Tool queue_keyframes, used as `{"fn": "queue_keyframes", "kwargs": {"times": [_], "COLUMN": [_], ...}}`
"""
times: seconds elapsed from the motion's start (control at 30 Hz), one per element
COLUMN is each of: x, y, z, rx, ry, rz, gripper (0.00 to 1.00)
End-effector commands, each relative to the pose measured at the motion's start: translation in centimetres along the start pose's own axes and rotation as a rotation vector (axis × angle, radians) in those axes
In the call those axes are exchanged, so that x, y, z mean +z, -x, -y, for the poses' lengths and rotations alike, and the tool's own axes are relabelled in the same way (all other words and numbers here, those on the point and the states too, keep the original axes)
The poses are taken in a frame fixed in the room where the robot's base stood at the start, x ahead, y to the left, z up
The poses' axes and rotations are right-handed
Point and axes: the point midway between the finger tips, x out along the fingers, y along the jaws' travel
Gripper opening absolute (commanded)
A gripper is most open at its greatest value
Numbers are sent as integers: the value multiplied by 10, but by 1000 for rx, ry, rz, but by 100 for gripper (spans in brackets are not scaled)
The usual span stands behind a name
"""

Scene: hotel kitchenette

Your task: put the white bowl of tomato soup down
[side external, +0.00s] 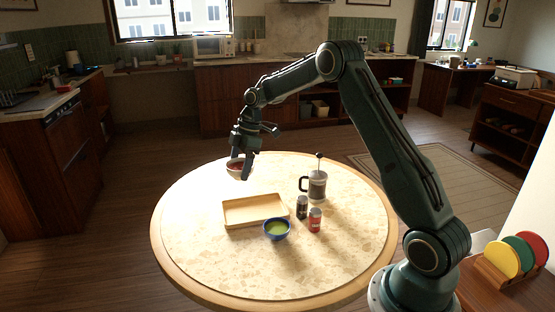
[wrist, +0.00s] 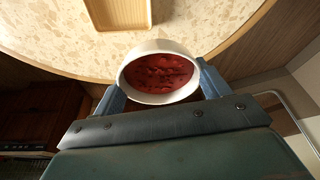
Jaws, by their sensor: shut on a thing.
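The white bowl of tomato soup (wrist: 160,48) is held between the two fingers of my gripper (wrist: 160,85) in the wrist view, with red soup inside. In the side external view the bowl (side external: 233,172) is at the far left part of the round table (side external: 190,250), partly hidden by my gripper (side external: 243,168). My gripper is shut on the bowl. Whether the bowl touches the tabletop or hangs above it I cannot tell. In the wrist view the bowl overlaps the table's edge.
A tan tray (side external: 232,221) lies mid-table. Near it stand a blue bowl with green contents (side external: 277,236), a dark jar (side external: 302,210), a red-labelled jar (side external: 315,224) and a French press (side external: 317,187). The table's left and front areas are clear.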

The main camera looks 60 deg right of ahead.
Motion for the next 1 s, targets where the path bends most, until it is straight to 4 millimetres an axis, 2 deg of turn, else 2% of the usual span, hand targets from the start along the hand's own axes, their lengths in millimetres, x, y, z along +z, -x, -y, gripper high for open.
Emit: {"fn": "queue_keyframes", "kwargs": {"times": [0.03,0.2,0.4,0.77,1.0], "x": [8,32,53,61,68], "y": [3,13,21,23,1], "z": [-11,-39,-59,-65,-65], "rx": [12,39,62,70,66], "ry": [-28,-117,-191,-217,-218], "rz": [-1,0,3,3,4], "gripper": [45,45,45,45,45]}}
